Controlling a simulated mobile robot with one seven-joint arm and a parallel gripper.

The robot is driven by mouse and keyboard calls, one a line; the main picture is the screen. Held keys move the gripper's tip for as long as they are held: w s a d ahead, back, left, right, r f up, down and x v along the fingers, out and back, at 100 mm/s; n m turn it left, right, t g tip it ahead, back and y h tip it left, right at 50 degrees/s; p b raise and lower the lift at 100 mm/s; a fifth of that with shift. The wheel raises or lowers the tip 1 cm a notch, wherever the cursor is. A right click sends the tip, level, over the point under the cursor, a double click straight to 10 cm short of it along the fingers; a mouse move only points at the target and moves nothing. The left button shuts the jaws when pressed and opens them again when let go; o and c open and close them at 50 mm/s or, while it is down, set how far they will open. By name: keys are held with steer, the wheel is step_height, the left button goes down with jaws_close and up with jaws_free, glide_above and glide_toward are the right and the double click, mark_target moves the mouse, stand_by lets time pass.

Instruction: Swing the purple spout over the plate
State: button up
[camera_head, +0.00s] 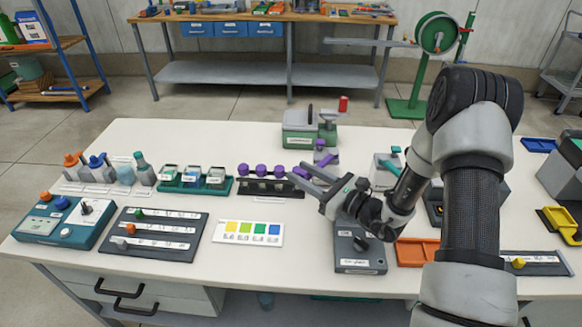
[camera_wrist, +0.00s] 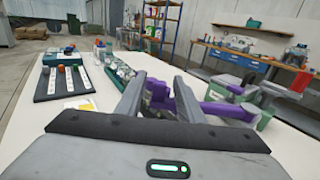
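The purple spout (camera_head: 325,158) shows near the table's middle, in front of a green and grey machine, on a grey mount. In the wrist view a long purple arm (camera_wrist: 228,110) lies just right of my right finger, running to the right; contact cannot be told. My gripper (camera_head: 296,172) is open, its two grey fingers apart and pointing left in the head view. In the wrist view the gripper (camera_wrist: 158,95) has purple parts between and behind its fingers, none clearly held. I cannot tell which thing is the plate.
A rack with several purple knobs (camera_head: 262,172) stands left of my fingers. The green and grey machine (camera_head: 308,130) with a red-tipped handle stands behind. A dark grey box (camera_head: 358,250) and an orange tray (camera_head: 415,252) lie in front. The table's back left is clear.

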steer(key=shift+x, duration=2.15)
steer(key=shift+c, duration=0.4)
jaws_close()
